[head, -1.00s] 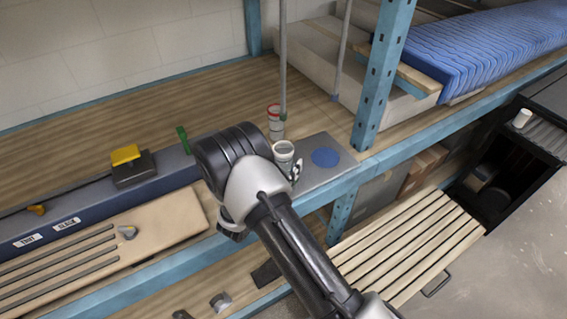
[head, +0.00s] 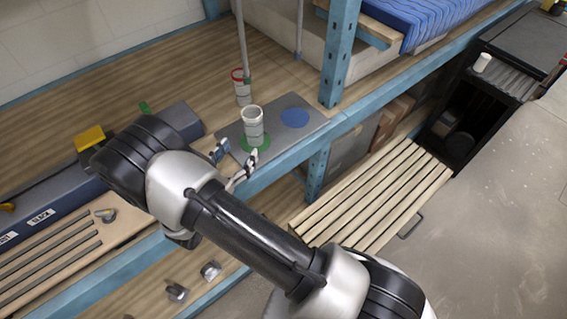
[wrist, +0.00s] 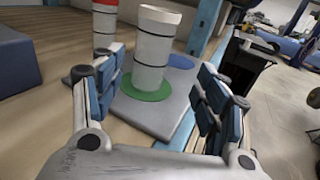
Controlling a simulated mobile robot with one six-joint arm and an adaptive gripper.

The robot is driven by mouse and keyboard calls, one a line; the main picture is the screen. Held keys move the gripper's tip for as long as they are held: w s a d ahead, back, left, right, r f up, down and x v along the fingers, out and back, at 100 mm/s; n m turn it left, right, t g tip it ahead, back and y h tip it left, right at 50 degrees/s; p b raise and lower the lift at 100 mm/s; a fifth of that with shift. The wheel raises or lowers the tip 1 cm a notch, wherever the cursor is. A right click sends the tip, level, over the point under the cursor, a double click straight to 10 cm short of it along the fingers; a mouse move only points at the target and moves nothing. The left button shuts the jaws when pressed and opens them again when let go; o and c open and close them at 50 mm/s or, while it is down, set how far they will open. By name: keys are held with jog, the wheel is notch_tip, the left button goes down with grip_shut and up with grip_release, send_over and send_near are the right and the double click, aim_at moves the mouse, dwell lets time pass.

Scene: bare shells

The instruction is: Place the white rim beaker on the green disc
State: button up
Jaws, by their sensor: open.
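The white rim beaker (head: 253,127) stands upright on the green disc (head: 262,143), which lies on a grey plate (head: 315,118). In the wrist view the beaker (wrist: 152,55) rises from the green disc (wrist: 150,88), whose rim shows around its base. My gripper (head: 236,160) is open and empty. In the wrist view its two padded fingers (wrist: 160,95) are spread apart on the near side of the beaker, with a gap on each side.
A red-rimmed beaker (head: 241,86) stands behind, beside a thin grey post (head: 242,40). A blue disc (head: 295,117) lies to the right on the plate. A blue upright (head: 339,55) stands at the right. Bare wooden shelf lies behind.

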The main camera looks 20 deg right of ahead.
jog(key=s+d+r+m+g, duration=1.2)
jog(key=s+d+r+m, duration=0.15)
jog(key=r+m, duration=0.2)
jog(key=s+a+r+m+t+y, duration=0.2)
jog(key=s+a+r+m+y, duration=0.1)
jog(key=s+r+m+y, duration=0.1)
jog(key=s+a+r+m+t+y, duration=0.2)
jog(key=s+a+r+m+y, duration=0.1)
jog(key=s+m+y, duration=0.4)
jog(key=s+y, duration=0.1)
jog(key=s, duration=0.1)
jog(key=shift+s+r+y, duration=0.3)
jog(key=shift+s+r, duration=0.1)
notch_tip(320, 180, down, 5)
jog(key=b, duration=0.4)
jog(key=shift+r+b, duration=0.1)
jog(key=shift+b, duration=0.3)
